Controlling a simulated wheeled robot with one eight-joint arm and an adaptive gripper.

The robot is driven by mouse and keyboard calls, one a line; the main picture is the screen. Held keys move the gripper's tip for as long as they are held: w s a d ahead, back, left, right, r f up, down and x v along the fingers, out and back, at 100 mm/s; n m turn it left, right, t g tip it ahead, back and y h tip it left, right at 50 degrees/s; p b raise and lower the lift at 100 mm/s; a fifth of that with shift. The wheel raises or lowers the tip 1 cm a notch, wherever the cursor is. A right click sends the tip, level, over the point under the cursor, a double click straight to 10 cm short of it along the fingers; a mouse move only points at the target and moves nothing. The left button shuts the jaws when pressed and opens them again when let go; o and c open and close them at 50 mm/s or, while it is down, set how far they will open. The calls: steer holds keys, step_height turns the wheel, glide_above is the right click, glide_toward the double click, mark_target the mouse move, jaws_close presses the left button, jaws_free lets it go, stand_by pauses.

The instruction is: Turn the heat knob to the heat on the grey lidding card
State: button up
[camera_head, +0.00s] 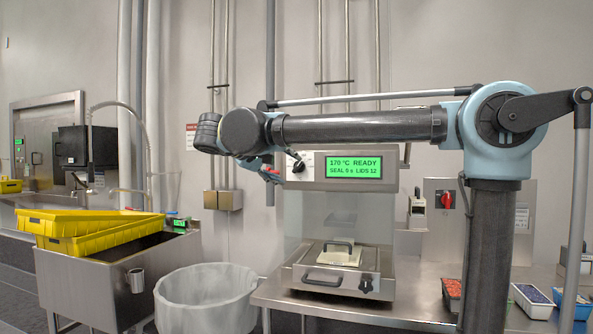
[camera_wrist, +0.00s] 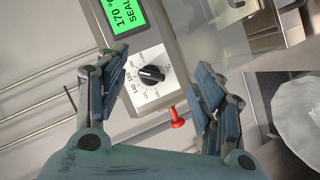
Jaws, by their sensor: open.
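The heat knob (camera_wrist: 151,75) is a black round knob with a white pointer mark, on a white dial plate with printed numbers, beside the green display (camera_wrist: 124,16). In the head view the knob (camera_head: 298,165) sits left of the display (camera_head: 354,168), which reads 170 °C READY. My gripper (camera_wrist: 162,78) is open, with its fingers spread either side of the knob in the wrist view. I cannot tell whether they touch anything. In the head view my gripper (camera_head: 268,168) is small and partly hidden by my wrist. I cannot make out a grey lidding card.
A red knobbed pin (camera_wrist: 176,117) sticks out near the dial. A white bin (camera_head: 205,300) and yellow crates (camera_head: 85,228) stand to the left. A red switch (camera_head: 446,201) is at right.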

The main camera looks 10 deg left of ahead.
steer(key=t, duration=0.2)
glide_toward(295, 166)
steer(key=shift+y, duration=0.3)
steer(key=x, duration=0.9)
steer(key=shift+w+d, duration=0.3)
steer(key=shift+d, duration=0.05)
steer(key=c, duration=1.1)
